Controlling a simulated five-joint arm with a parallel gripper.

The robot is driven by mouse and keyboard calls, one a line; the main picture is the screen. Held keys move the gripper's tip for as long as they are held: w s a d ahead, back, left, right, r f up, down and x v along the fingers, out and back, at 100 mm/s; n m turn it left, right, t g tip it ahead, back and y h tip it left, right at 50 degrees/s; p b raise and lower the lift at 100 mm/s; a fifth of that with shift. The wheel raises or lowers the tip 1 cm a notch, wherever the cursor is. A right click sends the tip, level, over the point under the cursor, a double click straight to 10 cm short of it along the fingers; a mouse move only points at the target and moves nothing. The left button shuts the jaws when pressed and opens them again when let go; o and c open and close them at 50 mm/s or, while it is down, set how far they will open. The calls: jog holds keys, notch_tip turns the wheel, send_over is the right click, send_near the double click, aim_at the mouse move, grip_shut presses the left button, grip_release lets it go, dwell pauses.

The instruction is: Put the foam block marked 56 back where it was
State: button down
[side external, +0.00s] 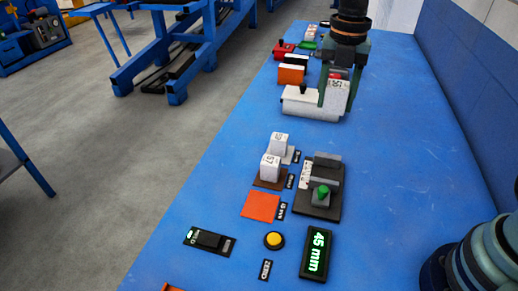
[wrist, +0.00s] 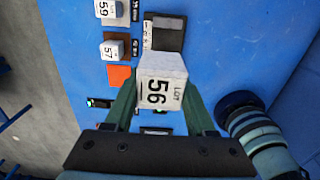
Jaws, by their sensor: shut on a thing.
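My gripper (side external: 335,92) is shut on the white foam block marked 56 (wrist: 160,82), with a green finger on each side in the wrist view (wrist: 163,100). In the side view the block (side external: 338,97) hangs at the far part of the bench, beside a white device; its height is hard to judge. A bare orange square (side external: 261,206) lies on the bench and also shows in the wrist view (wrist: 119,77). Block 57 (side external: 270,167) stands on a brown square, and block 59 (side external: 279,144) stands on a grey one behind it.
A dark gauge with a green knob (side external: 320,194) stands right of the squares. A display reading 45 mm (side external: 315,252), a yellow button (side external: 273,240) and a black switch box (side external: 209,240) lie in front. The white device (side external: 308,104) is behind.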

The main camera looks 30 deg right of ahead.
jog(key=a, duration=1.8)
send_over(259, 208)
notch_tip(259, 208, down, 16)
jog(key=shift+r, duration=0.1)
jog(key=shift+f, duration=2.4)
jog(key=shift+f, duration=0.1)
jog(key=shift+c, duration=1.2)
grip_release()
